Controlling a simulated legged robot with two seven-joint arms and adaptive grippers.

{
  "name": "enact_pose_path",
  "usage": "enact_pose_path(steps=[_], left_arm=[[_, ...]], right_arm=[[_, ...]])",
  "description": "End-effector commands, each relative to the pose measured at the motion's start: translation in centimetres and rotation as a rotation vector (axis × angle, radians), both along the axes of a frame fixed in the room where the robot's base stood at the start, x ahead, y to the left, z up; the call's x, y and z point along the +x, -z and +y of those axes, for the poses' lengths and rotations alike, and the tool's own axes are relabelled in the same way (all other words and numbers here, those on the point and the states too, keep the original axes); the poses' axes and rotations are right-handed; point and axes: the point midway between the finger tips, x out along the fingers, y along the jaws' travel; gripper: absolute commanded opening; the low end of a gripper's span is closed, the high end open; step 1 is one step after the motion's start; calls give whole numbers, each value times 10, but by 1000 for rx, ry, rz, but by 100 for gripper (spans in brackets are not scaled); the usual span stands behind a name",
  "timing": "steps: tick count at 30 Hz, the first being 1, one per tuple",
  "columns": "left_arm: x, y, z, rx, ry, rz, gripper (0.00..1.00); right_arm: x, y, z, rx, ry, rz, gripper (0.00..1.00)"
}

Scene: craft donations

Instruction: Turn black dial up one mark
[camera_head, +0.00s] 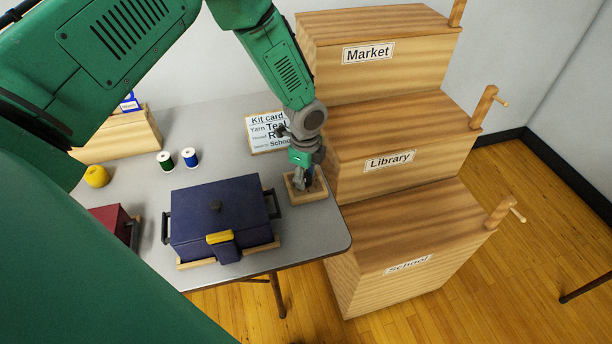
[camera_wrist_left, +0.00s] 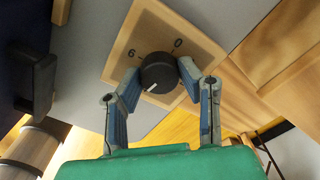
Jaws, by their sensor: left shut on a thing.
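The black dial (camera_wrist_left: 158,72) sits on a square wooden plate (camera_wrist_left: 150,30) with the marks "6" and "0" showing; a white pointer line runs on its face toward the lower left of the picture. My left gripper (camera_wrist_left: 159,82) has its two fingers on either side of the dial, shut on it. In the head view my left gripper (camera_head: 304,182) comes down over the wooden plate (camera_head: 318,190) at the table's right end and hides most of the dial. The other marks are hidden or cannot be read. My right gripper is not in view.
A dark blue box (camera_head: 200,200) with side handles and a yellow-topped latch stands left of the plate. A kit card (camera_head: 262,146) stands behind. Wooden bins labelled Market, Library (camera_head: 390,160) and School stand close on the right. Two thread spools (camera_head: 190,158) sit farther back left.

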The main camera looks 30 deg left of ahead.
Motion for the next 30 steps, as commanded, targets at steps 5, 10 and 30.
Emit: enact_pose_path(steps=[5, 10, 30], left_arm=[[-3, 3, 1, 2, 0, 6, 3], [-2, 3, 1, 1, -1, 5, 50], [1, -53, 1, -2, -1, -4, 53]], right_arm=[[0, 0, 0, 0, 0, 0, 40], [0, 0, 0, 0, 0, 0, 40], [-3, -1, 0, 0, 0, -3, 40]])
